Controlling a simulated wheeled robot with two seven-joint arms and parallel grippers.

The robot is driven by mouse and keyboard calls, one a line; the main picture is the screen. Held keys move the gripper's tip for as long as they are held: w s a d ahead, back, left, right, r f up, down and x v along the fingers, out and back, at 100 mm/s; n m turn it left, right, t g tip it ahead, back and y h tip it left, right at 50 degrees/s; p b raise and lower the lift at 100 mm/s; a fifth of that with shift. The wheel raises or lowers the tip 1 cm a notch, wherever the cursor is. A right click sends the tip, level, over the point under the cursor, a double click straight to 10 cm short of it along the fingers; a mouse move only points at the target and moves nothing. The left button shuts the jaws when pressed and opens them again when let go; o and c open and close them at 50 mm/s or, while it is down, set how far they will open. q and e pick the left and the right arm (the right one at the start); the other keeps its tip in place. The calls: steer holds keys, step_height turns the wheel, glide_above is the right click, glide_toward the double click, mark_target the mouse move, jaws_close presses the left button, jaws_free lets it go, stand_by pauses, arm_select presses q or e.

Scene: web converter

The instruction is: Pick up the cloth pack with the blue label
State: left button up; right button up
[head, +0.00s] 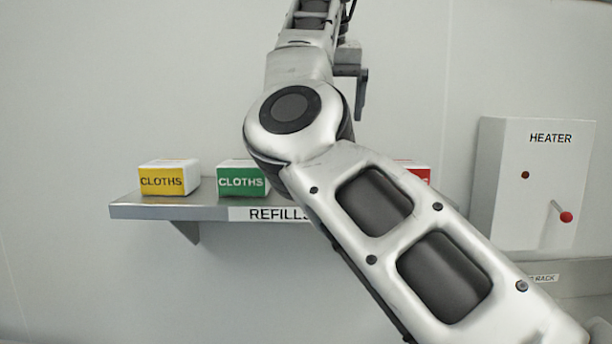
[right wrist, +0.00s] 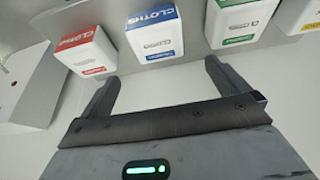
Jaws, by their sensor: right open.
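The cloth pack with the blue label (right wrist: 152,32) is white with a blue band and shows in the right wrist view, ahead of my right gripper (right wrist: 160,88). The gripper is open and empty, and the pack appears beyond and between its two fingers, apart from them. In the head view my right arm crosses in front of the shelf and hides the blue pack. My left gripper is not in view.
A grey wall shelf (head: 150,211) labelled REFILLS holds the packs. Yellow (head: 162,181) and green (head: 240,181) packs stand left; a red pack (right wrist: 87,50) neighbours the blue one. A heater box (head: 510,185) with a red-knobbed lever (head: 566,216) hangs at the right.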

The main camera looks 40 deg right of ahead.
steer(key=x, duration=0.5)
steer(key=s+x, duration=0.1)
steer(key=x, duration=0.2)
steer(key=shift+d+f, duration=0.1)
steer(key=shift+f, duration=0.2)
steer(key=shift+a+x, duration=0.1)
steer(key=shift+x, duration=1.25)
steer(key=shift+a+x, duration=0.15)
steer(key=shift+x, duration=1.2)
steer(key=c, duration=1)
